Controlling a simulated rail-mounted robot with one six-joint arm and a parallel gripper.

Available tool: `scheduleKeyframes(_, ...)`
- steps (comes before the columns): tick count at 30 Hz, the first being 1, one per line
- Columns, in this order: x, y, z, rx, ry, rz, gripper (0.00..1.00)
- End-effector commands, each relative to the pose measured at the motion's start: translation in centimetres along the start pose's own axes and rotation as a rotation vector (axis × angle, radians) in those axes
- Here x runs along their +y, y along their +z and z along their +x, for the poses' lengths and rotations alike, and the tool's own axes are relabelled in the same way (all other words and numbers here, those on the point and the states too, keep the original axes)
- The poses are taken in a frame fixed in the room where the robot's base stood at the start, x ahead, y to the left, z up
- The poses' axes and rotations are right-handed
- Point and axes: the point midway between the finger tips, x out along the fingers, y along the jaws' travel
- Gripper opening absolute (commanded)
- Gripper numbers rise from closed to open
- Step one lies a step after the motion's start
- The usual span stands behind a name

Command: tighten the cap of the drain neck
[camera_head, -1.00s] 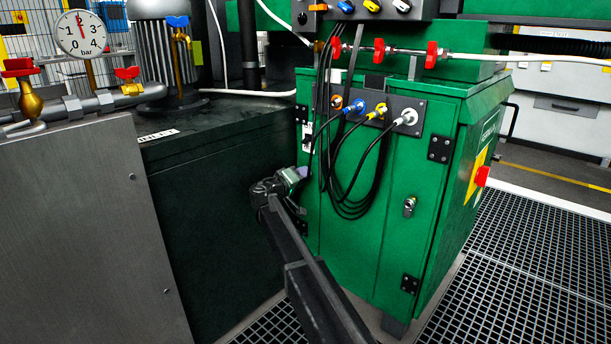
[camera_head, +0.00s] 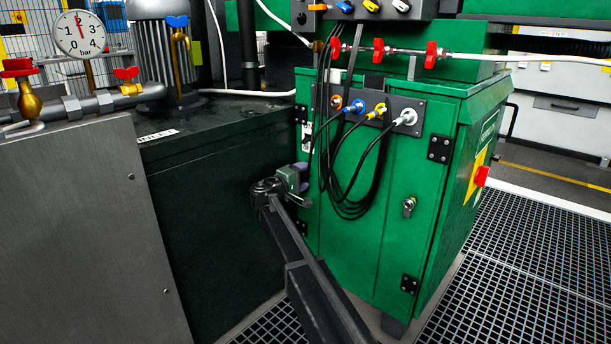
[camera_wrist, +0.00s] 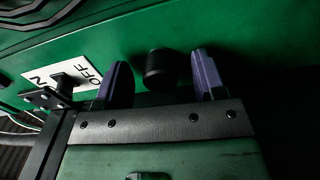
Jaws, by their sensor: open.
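A short black cylinder, which looks like the drain neck's cap (camera_wrist: 160,70), shows in the wrist view against the dark green surface. My gripper (camera_wrist: 162,76) has its two purple fingers apart, one on each side of the cap. A gap shows between the cap and each finger, the right gap being wider. I cannot tell how deep the fingers reach along it. In the head view my gripper (camera_head: 303,184) is at the left edge of the green cabinet (camera_head: 400,260). The cap and neck are hidden there.
A white ON/OFF plate (camera_wrist: 84,72) with a black switch lever (camera_wrist: 42,98) is close left of my gripper in the wrist view. Black cables (camera_head: 350,205) hang in loops right of my gripper in the head view. A dark tank (camera_head: 215,220) stands to the left.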

Motion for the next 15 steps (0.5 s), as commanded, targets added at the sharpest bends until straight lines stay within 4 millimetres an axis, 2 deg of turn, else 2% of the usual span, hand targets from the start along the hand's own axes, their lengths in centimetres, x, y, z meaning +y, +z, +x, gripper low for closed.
scheduleKeyframes(4, 0.0, 0.0, -0.2, 0.000, 0.000, 0.001, 0.64)
scheduleKeyframes(7, 0.0, 0.0, -1.2, 0.002, 0.000, 0.001, 0.64)
scheduleKeyframes(15, 0.0, 0.1, -7.7, 0.003, 0.000, 0.000, 0.64)
